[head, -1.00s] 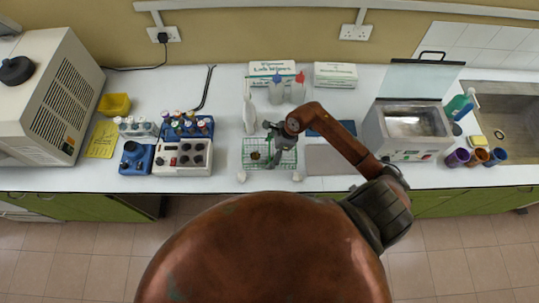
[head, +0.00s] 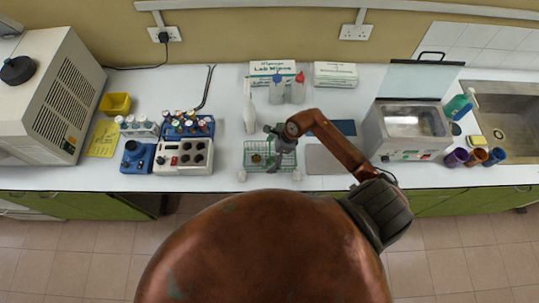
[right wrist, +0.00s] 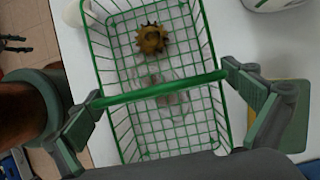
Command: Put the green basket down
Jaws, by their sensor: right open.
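The green wire basket (head: 254,164) stands on the white bench at front centre in the head view. The basket also fills the middle of the right wrist view (right wrist: 165,143), its handle (right wrist: 165,88) running across. My right gripper (head: 279,141) is over the basket's right half. In the right wrist view my right gripper (right wrist: 160,84) is open, with one finger near each end of the handle. A brown gear-like piece (right wrist: 152,39) lies in the basket, with a pale, unclear item near the handle. My left gripper is not in view.
A grey board (head: 325,159) lies right of the basket, and a water bath (head: 412,128) stands beyond it. A white block heater (head: 183,158) is to the left. Bottles (head: 298,90) and a wipes box (head: 275,69) stand behind.

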